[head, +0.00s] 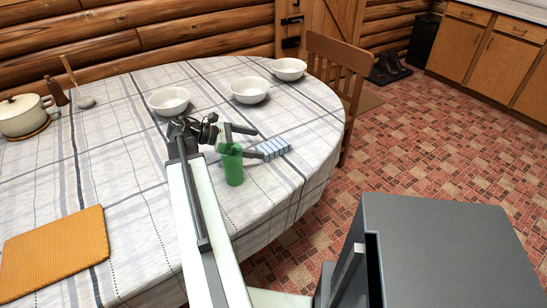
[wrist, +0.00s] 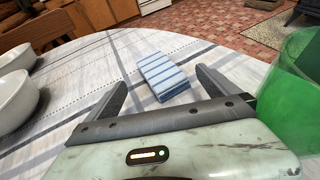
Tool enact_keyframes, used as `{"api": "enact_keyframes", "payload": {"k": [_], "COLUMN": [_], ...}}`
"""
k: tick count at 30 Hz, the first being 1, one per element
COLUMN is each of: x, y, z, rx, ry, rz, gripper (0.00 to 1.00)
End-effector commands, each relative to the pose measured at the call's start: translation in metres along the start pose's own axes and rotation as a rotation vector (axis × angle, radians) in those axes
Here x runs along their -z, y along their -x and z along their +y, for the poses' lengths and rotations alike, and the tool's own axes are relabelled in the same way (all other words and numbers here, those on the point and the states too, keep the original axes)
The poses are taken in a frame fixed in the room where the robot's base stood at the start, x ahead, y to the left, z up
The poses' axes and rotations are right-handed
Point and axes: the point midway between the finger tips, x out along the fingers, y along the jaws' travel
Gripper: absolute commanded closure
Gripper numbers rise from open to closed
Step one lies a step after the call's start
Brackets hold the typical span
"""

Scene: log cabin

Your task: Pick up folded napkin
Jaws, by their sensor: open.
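The folded napkin (head: 274,148) is blue and white striped and lies flat on the tablecloth near the table's right edge. In the wrist view the napkin (wrist: 161,76) lies ahead of my gripper (wrist: 165,88), roughly between the lines of the two fingers. My gripper (head: 252,142) is open with nothing between its fingers. In the head view the fingers point right, toward the napkin. Whether the fingertips overlap the napkin's near edge is hard to tell.
A green cup (head: 234,168) stands close beside my gripper, also at the right in the wrist view (wrist: 300,95). White bowls (head: 249,90) stand behind. A pot (head: 22,116) and an orange placemat (head: 54,252) are at left. A wooden chair (head: 340,70) stands beyond the table edge.

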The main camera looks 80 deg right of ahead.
Motion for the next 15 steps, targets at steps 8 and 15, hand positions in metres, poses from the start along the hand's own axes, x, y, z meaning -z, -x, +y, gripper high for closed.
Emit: {"api": "enact_keyframes", "payload": {"k": [8,15], "x": [0.002,0.0], "y": [-0.026,-0.062], "z": [-0.001,0.0], "rx": [0.002,-0.001], "ry": [-0.001,-0.001], "rz": [0.0,0.0], "gripper": [0.01,0.01]}}
